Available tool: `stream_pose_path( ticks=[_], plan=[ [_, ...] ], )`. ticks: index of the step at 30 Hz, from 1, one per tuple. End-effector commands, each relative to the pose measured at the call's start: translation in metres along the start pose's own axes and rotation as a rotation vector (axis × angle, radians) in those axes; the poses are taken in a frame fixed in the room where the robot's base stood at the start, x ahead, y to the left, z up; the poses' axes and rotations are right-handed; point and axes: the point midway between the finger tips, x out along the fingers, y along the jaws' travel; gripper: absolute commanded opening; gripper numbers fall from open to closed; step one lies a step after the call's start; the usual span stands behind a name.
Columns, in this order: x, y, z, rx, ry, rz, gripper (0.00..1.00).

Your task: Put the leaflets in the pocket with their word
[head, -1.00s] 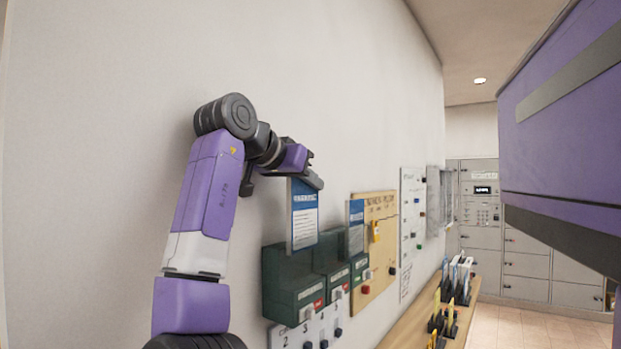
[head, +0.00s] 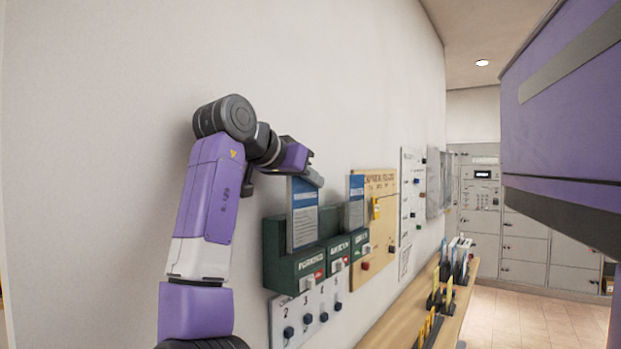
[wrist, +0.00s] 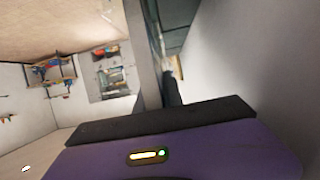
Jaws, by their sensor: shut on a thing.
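My gripper (head: 309,176) is at the wall in the head view, shut on the top edge of a leaflet (head: 304,215) with a blue header band and grey text. The leaflet is upright over the leftmost green pocket (head: 290,262); its lower edge meets the pocket's top, and I cannot tell how deep it sits. A second blue-headed leaflet (head: 355,202) stands upright at the pockets to the right. The pocket labels are too blurred to read surely. The wrist view shows a thin grey edge, probably the held leaflet (wrist: 143,55), running up from my gripper.
Below the pockets is a white board with numbered knobs (head: 305,315). A tan board (head: 374,230) and a white board (head: 412,200) hang to the right. A wooden shelf (head: 405,325) holds several upright items (head: 450,275). Grey lockers (head: 520,240) stand at the back.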

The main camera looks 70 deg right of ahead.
Motion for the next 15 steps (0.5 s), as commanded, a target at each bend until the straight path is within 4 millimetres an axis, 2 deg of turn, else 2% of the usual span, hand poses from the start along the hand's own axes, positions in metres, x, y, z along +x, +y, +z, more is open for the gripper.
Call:
stream_pose_path(
  ticks=[13,14,15],
  plan=[
    [-0.0001,0.0,-0.0001,0.0,0.001,0.0,0.0],
    [-0.0001,0.0001,-0.0001,0.0,0.001,0.0,0.17],
    [-0.0001,0.0,-0.0001,0.0,0.001,0.0,0.25]
  ],
)
